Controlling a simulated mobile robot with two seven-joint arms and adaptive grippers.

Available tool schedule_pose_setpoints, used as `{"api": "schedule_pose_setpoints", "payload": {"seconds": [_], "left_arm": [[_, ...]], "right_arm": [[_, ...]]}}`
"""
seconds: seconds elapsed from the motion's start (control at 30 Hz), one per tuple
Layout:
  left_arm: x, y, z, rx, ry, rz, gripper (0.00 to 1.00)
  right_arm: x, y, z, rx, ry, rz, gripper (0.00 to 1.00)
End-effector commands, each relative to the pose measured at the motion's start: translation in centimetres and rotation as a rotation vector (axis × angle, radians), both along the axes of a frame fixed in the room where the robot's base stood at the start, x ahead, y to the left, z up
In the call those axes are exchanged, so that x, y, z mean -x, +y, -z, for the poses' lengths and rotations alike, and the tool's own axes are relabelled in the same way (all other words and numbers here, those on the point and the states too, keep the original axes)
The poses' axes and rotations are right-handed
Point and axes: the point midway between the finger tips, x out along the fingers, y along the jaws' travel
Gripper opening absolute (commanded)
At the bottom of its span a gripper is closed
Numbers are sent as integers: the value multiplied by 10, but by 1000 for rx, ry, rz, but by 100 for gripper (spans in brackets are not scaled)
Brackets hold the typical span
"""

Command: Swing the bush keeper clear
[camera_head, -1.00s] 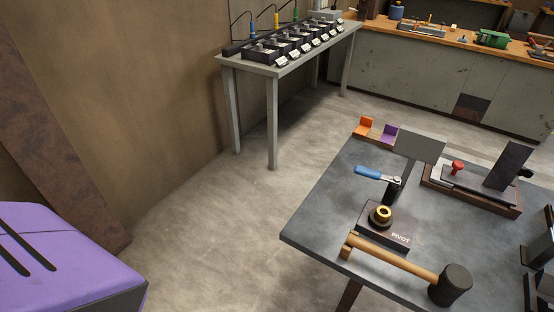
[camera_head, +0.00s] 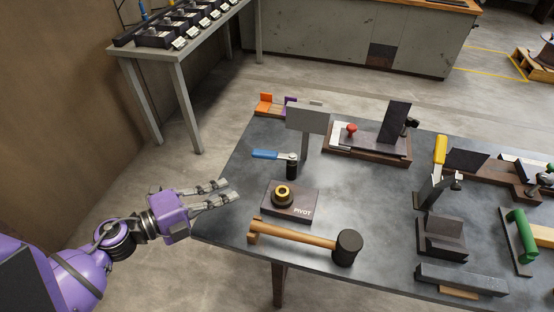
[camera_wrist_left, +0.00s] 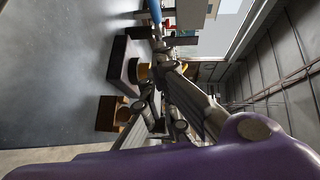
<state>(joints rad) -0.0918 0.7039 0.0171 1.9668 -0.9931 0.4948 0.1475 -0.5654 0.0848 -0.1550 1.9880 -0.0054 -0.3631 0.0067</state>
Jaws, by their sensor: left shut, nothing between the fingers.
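A dark block labelled PIVOT (camera_head: 303,208) lies on the grey table, with a brass-topped bush (camera_head: 284,192) standing on it. Behind it, a blue-handled lever (camera_head: 267,154) is joined to a short dark post (camera_head: 292,168); its handle points left. I cannot tell for certain which part is the bush keeper. My left gripper (camera_head: 234,189) is shut and empty, at the table's left edge, left of the block and apart from it. In the left wrist view the fingers (camera_wrist_left: 163,85) partly hide the bush (camera_wrist_left: 144,71), and the blue handle (camera_wrist_left: 155,10) shows at the top. My right gripper is out of view.
A mallet (camera_head: 300,237) lies in front of the block. A grey plate on a stand (camera_head: 308,118) rises behind the lever. Orange (camera_head: 265,102) and purple pieces stand at the far left corner. Toggle clamps, including a yellow-handled one (camera_head: 440,150), crowd the right side.

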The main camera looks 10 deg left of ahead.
Motion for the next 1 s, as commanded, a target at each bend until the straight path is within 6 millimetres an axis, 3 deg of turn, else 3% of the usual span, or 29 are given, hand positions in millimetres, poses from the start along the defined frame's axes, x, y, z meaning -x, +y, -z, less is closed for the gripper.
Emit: {"api": "schedule_pose_setpoints", "payload": {"seconds": [0.27,0.67,0.8,1.0], "left_arm": [[-15,-13,0,1,-4,3,0],[-77,-67,10,2,-5,2,0],[-98,-64,19,0,-1,-1,0],[-112,-62,23,-1,1,0,0]], "right_arm": [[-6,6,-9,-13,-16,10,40],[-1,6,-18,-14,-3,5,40],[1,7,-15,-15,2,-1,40],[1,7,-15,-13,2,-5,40]]}}
